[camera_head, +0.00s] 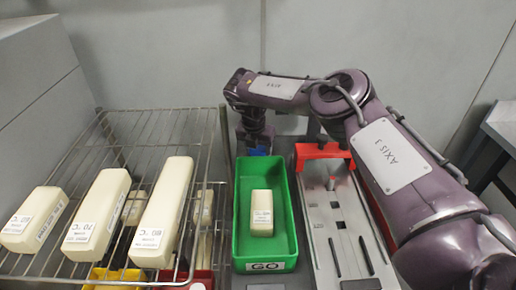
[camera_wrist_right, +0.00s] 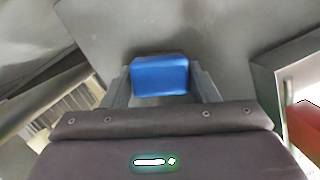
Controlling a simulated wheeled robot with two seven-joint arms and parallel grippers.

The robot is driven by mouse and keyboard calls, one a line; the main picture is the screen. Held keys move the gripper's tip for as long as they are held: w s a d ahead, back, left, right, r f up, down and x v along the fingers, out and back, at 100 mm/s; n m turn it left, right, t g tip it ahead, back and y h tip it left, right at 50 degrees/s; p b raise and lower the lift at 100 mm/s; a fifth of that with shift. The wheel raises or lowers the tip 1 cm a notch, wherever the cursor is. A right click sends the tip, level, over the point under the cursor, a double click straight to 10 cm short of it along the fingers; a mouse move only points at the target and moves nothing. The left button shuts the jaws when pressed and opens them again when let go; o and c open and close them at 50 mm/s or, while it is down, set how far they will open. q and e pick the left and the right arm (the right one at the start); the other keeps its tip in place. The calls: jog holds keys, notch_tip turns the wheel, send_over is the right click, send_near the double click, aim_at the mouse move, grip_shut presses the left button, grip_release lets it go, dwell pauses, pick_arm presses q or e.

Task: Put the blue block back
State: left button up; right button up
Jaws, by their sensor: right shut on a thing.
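The blue block (camera_wrist_right: 160,76) sits between the two fingers of my right gripper (camera_wrist_right: 162,88) in the right wrist view, and the gripper is shut on it. In the head view only a small strip of the blue block (camera_head: 257,151) shows below my right gripper (camera_head: 256,143), just behind the far end of the green bin. Whether the block touches a surface there cannot be told. My left gripper is not in view.
The green bin (camera_head: 287,228), marked GO, holds a cream block (camera_head: 262,212). A grey fixture (camera_head: 345,235) with a red bracket (camera_head: 322,151) stands right of it. A wire rack (camera_head: 140,125) with several cream blocks is at left, above yellow and red bins.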

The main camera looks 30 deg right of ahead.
jog(key=o, duration=1)
jog(key=shift+f, duration=0.1)
jog(key=b+v, duration=0.1)
jog(key=v, duration=1.1)
jog(key=shift+r, duration=0.25)
